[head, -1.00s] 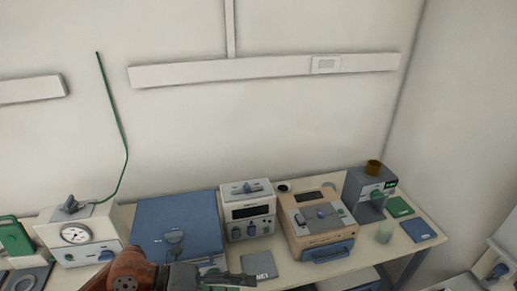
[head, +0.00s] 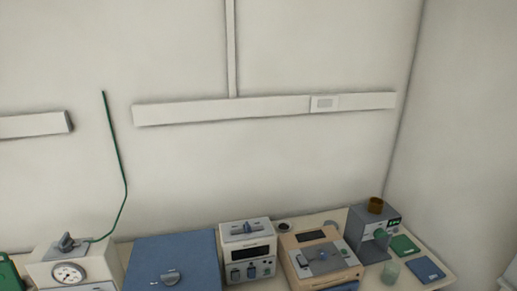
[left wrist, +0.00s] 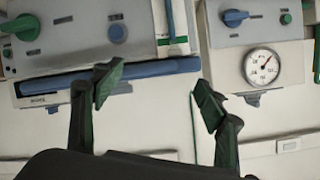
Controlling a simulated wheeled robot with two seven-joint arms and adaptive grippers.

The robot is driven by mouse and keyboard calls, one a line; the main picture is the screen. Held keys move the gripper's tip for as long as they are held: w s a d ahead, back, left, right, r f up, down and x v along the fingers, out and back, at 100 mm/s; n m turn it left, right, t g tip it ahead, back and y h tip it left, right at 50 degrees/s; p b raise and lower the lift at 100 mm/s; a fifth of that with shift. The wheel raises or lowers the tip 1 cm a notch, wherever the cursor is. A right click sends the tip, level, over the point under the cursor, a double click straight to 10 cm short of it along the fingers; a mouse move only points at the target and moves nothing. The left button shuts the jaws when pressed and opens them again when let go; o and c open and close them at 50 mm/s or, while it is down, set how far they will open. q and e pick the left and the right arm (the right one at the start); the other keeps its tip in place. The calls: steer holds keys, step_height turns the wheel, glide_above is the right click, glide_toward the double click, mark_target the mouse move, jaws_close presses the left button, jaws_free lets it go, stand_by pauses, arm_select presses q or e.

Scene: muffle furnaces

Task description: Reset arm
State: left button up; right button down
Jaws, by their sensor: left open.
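My left gripper (left wrist: 155,93) shows in the left wrist view, with its two dark green fingers spread apart and nothing between them. A white device with a round gauge (left wrist: 263,66) is to the right of the fingers. The gripper is not in the head view. My right gripper is in neither view.
In the head view, a bench carries the gauge box (head: 68,273), a blue-topped box (head: 172,258), a white device (head: 246,249), a tan furnace (head: 320,259) and a grey device (head: 373,232). A green cable (head: 117,160) hangs on the bare wall.

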arm_select(q)
steer(key=s+d+f+n+g+h, duration=0.3)
steer(key=s+f+g, duration=0.7)
steer(key=s+f, duration=1.15)
step_height(320, 180, down, 26)
steer(key=s+d+m+g, duration=0.1)
steer(key=s+m, duration=0.1)
steer(key=s+f+g, duration=0.1)
steer(key=s+f, duration=1.8)
steer(key=s, duration=0.1)
steer(key=shift+d+f+m, duration=0.25)
steer(key=shift+m, duration=0.05)
steer(key=shift+s, duration=0.1)
